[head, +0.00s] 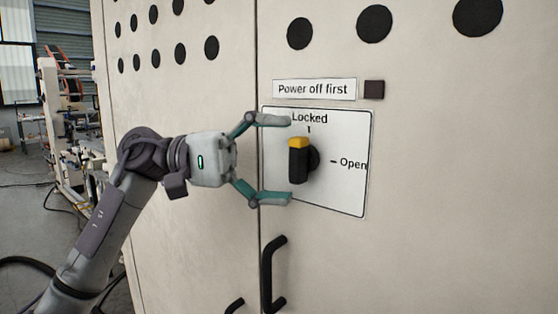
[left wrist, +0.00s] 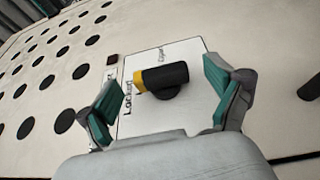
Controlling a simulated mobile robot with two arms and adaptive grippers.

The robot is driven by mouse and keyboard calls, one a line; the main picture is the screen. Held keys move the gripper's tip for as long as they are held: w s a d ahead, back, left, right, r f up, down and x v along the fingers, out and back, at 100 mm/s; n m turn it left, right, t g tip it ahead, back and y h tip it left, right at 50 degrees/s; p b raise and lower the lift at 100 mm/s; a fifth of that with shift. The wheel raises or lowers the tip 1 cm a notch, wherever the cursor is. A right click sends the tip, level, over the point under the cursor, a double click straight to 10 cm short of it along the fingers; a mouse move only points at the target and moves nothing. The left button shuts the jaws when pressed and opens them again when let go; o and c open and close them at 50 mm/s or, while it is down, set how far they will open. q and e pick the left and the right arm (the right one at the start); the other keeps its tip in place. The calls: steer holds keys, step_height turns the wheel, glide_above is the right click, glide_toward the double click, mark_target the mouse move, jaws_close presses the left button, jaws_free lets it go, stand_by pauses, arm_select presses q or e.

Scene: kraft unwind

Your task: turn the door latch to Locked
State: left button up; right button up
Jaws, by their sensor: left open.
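The door latch (head: 298,165) is a black handle with a yellow tip, on a white label plate (head: 345,190). In the head view it stands upright, its yellow tip up, just below the "Locked" mark; "Open" is to its right. My left gripper (head: 290,160) is open in front of the plate, one finger above the handle and one below. In the left wrist view the latch (left wrist: 165,78) lies between the spread fingers of my left gripper (left wrist: 164,88), with visible gaps on both sides. My right gripper is not in view.
A "Power off first" sign (head: 315,89) and a small dark square (head: 374,90) sit above the plate. A black door handle (head: 270,272) juts out below. Round dark holes run along the top of the pale cabinet doors (head: 470,200).

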arm_select(q)
steer(key=shift+o, duration=0.7)
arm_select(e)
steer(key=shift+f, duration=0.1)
arm_select(q)
steer(key=shift+s+a, duration=0.2)
steer(key=s+a+b, duration=0.1)
steer(key=s+b, duration=0.1)
steer(key=s+a+b, duration=0.1)
steer(key=s+a, duration=0.1)
steer(key=shift+s+a+b, duration=0.15)
steer(key=shift+s+b, duration=0.1)
steer(key=shift+b, duration=0.15)
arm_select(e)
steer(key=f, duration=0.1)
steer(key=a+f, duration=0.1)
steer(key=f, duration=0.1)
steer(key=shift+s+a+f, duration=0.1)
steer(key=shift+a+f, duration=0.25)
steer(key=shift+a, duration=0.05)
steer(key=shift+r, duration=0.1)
